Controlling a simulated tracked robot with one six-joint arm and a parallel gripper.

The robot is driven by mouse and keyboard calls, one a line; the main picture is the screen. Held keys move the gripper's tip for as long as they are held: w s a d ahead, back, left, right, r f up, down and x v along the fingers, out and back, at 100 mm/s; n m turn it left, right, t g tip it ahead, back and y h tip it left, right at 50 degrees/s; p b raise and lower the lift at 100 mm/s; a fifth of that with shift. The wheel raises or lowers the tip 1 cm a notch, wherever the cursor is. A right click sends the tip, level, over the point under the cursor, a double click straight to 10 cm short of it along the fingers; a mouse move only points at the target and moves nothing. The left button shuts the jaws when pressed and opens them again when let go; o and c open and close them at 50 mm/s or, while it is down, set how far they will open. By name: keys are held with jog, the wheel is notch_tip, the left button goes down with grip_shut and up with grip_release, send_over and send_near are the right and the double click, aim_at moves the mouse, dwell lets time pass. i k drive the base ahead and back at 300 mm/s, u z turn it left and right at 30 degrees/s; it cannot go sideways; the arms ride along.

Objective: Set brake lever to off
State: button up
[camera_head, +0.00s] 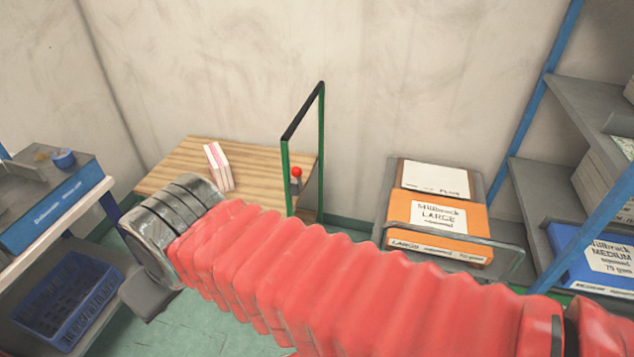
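A small red ball knob (296,172) on a short grey stem shows at the right end of a wooden-topped cart or table, just inside a green upright frame. It looks like the brake lever, but its setting cannot be read from here. My arm in its red sleeve crosses the foreground from lower right to centre left and ends in a grey metal joint, left of and nearer than the knob. A dark grey part below that joint may be my gripper (148,293). Its fingers cannot be made out. Nothing of mine touches the knob.
The green frame (285,178) with a black top bar stands beside the knob. An orange box (437,226) lies in a grey tray at right. Shelves (590,100) stand right, a bench with a blue crate (66,300) left.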

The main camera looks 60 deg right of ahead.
aim_at(296, 170)
jog(key=z, duration=0.5)
jog(key=i, duration=1.5)
